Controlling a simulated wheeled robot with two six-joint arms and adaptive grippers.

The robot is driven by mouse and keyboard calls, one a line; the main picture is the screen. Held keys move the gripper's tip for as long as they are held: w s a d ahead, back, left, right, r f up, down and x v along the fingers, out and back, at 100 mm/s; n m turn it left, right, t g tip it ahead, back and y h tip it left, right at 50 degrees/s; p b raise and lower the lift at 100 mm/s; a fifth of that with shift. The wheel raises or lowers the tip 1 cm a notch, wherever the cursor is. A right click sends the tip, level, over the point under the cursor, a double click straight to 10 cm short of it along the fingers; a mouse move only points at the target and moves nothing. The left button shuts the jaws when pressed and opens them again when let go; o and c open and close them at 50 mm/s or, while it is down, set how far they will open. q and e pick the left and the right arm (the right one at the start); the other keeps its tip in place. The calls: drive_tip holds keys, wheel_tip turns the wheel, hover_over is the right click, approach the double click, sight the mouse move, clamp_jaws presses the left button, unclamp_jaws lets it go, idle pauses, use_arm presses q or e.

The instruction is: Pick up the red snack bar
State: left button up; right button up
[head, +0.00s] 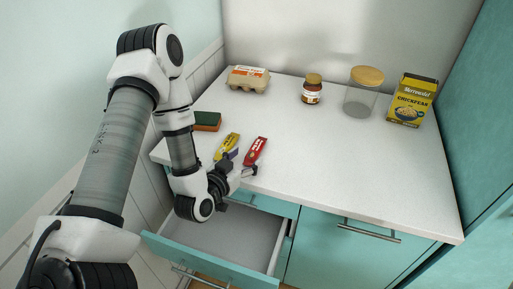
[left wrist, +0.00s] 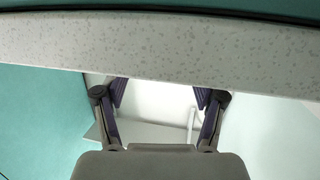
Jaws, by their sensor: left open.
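The red snack bar (head: 256,150) lies on the white countertop near its front edge, in the head view. A yellow snack bar (head: 229,143) lies just left of it. My left gripper (head: 239,164) is open at the counter's front edge, close to the near ends of both bars. Its fingers partly cover the yellow bar's near end; whether they touch either bar I cannot tell. In the left wrist view the spread fingers (left wrist: 161,96) have nothing between them, and neither bar shows there. My right gripper is not in view.
An open, empty-looking drawer (head: 226,245) lies below my left gripper. A green and orange sponge (head: 207,121) is left of the bars. An egg carton (head: 248,78), a brown jar (head: 312,90), a glass jar (head: 361,98) and a chickpea box (head: 412,101) stand behind. The counter's right side is clear.

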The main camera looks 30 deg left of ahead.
sight(252, 152)
use_arm(q)
drive_tip(key=w, duration=0.2)
drive_tip(key=w+f+p, duration=0.1)
drive_tip(key=w, duration=0.2)
drive_tip(key=shift+f, duration=0.1)
drive_tip(key=shift+s+a, duration=0.1)
drive_tip(key=shift+s, duration=0.05)
drive_tip(key=shift+c, duration=1.3)
clamp_jaws()
